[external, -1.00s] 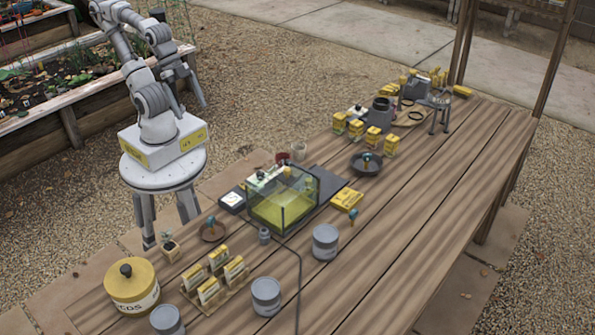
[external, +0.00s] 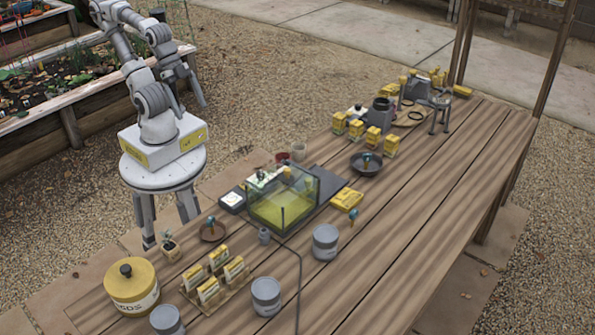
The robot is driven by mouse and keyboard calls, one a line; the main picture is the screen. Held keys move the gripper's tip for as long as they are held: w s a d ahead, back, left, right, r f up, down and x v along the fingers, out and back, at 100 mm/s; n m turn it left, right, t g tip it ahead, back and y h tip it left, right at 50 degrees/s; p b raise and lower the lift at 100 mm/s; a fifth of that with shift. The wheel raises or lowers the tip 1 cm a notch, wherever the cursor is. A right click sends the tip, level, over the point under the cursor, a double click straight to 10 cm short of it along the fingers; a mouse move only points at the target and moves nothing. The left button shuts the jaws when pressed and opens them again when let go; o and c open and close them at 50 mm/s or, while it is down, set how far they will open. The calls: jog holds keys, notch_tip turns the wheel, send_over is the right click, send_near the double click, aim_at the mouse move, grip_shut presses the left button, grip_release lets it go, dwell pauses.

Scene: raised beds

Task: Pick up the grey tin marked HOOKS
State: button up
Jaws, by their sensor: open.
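Three grey tins stand upright on the wooden table: one right of the glass tank (external: 325,242), one nearer the front (external: 266,297), and one cut by the bottom edge (external: 167,321). I cannot read any marking on them from here, so I cannot tell which one says HOOKS. My gripper (external: 193,103) is open and empty. It hangs high beside my base, off the table's far left side, well away from the tins.
A glass tank (external: 283,200) with yellow-green contents stands mid-table, a dark cable running from it. A yellow lidded tin (external: 132,288) and several yellow packets on a holder (external: 215,279) stand at front left. The table's right side (external: 430,215) is clear.

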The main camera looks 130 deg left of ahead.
dwell(0.4)
jog(key=w+d+f+n+g+h+p, duration=0.15)
jog(key=w+d+n+h, duration=0.35)
jog(key=w, duration=0.5)
jog(key=w+d+f+n+h, duration=0.25)
jog(key=w+d+n, duration=0.3)
jog(key=w, duration=0.35)
jog(key=n+t+h+p, duration=0.1)
jog(key=n+t+h, duration=0.3)
jog(key=n, duration=1.2)
send_near(266, 285)
jog(key=shift+t+y, duration=0.45)
jog(key=shift+y, duration=0.3)
jog(key=x, duration=0.6)
jog(key=d+x, duration=0.1)
jog(key=x, duration=0.2)
jog(key=shift+s+r, duration=0.2)
jog(key=shift+s, duration=0.1)
jog(key=shift+c, duration=0.2)
